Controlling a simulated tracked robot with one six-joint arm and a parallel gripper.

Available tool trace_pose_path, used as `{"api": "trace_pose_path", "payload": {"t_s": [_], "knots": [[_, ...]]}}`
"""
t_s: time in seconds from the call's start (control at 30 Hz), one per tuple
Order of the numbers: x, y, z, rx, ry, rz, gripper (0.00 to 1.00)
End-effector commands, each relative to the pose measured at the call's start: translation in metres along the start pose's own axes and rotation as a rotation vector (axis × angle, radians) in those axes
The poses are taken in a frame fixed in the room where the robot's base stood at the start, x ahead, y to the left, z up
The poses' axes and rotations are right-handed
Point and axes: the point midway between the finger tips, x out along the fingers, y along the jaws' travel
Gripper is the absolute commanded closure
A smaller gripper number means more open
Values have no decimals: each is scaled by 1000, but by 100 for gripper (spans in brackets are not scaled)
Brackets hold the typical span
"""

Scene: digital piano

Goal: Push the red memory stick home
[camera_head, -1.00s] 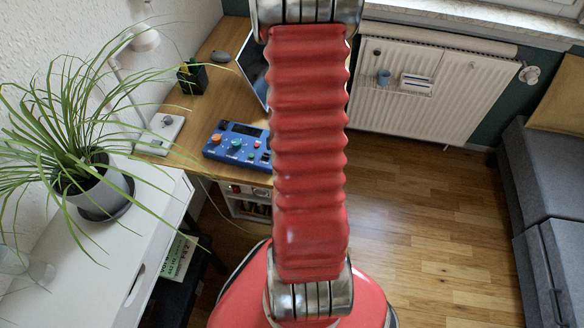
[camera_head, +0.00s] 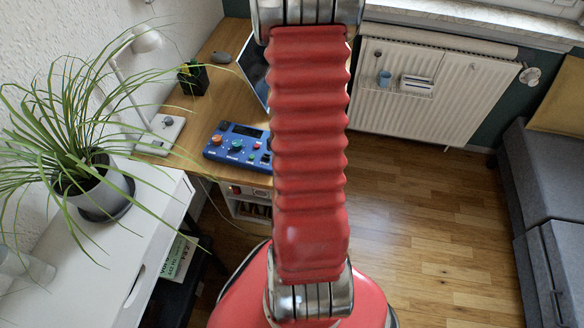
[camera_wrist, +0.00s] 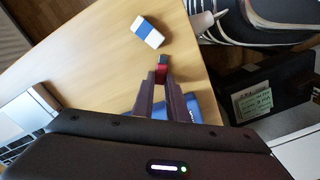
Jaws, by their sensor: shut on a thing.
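In the wrist view my gripper (camera_wrist: 161,82) is shut on a small red memory stick (camera_wrist: 161,73), which sits between the fingertips. A dark end of the stick points away from the fingers, over the wooden desk top. I cannot tell whether it touches anything. A blue device (camera_wrist: 204,105) lies partly hidden under my gripper. In the head view the blue device (camera_head: 236,143) has coloured knobs and a dark display and lies on the desk; my arm hides its right end. My gripper and the stick are not visible in the head view. No socket is clearly visible.
A blue-and-white block (camera_wrist: 147,32) lies on the desk (camera_wrist: 100,55) beyond the stick. A laptop (camera_wrist: 22,115) is at the left in the wrist view. A lamp (camera_head: 146,40), a black pen holder (camera_head: 192,79) and a potted plant (camera_head: 92,185) stand at the left in the head view.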

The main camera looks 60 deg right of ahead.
Motion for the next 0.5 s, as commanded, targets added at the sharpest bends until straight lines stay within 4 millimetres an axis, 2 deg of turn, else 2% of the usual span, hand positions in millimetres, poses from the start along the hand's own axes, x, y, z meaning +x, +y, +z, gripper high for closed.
{"api": "trace_pose_path", "payload": {"t_s": [0.27, 0.5], "knots": [[-6, 0, 0, 0, 2, 1, 100], [-31, 1, -1, 0, 3, 3, 100]]}}
